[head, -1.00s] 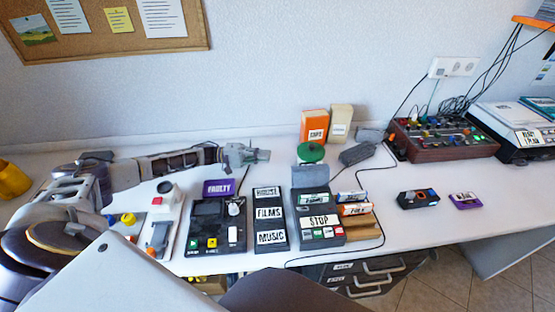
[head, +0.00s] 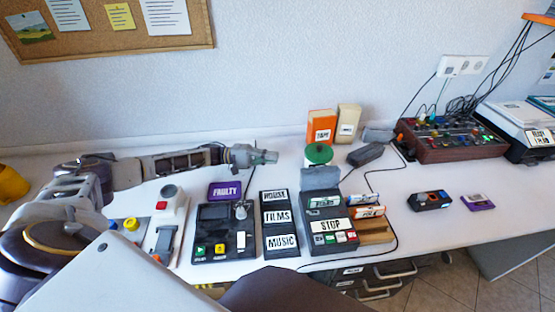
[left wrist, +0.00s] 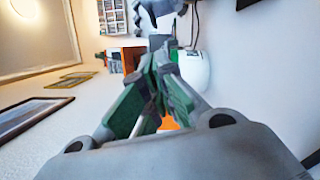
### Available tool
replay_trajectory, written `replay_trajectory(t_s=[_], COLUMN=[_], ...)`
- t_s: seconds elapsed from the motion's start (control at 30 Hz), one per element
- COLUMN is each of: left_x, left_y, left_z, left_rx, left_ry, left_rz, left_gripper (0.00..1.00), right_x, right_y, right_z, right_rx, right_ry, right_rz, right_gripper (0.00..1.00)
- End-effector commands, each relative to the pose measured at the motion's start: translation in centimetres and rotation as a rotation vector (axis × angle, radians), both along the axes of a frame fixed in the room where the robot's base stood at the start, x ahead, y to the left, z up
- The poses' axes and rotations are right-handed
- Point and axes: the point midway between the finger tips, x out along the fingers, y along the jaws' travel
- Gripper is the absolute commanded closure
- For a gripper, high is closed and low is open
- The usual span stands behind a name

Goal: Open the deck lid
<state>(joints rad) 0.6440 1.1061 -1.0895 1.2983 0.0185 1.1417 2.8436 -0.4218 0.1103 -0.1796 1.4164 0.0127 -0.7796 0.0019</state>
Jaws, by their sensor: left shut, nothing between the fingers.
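The dark deck (head: 335,240) with a STOP label and small coloured buttons stands near the table's front edge in the head view. A grey panel (head: 320,178), which looks like its lid, stands raised at its back edge. A labelled cassette lies just in front of the panel. My left gripper (head: 272,157) is shut and empty, above the table to the left of and behind the deck, apart from it. In the left wrist view its fingers (left wrist: 160,65) are together; the deck cannot be made out there. My right gripper is not in view.
A black player (head: 222,232) and a rack labelled HOUSE, FILMS, MUSIC (head: 277,222) stand left of the deck. A green round thing (head: 319,154) and an orange box (head: 321,127) are behind it. Cassettes (head: 366,212) lie on its right. Cables cross the table.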

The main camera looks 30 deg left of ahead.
Motion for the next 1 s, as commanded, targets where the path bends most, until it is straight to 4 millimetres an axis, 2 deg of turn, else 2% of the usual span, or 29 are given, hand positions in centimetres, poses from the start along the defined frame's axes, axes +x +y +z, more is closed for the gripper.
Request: replay_trajectory(t_s=[0.77,1.0], left_x=[3.2,1.9], left_y=[-8.7,-9.4], left_z=[0.5,0.9], left_rx=[-0.001,0.000], left_ry=[0.000,0.000], left_rz=[-0.001,0.000], left_gripper=[1.00,1.00], right_x=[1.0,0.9], right_y=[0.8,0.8], right_z=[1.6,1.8], right_rx=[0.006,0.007], right_ry=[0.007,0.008], right_rz=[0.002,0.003], right_gripper=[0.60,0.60])
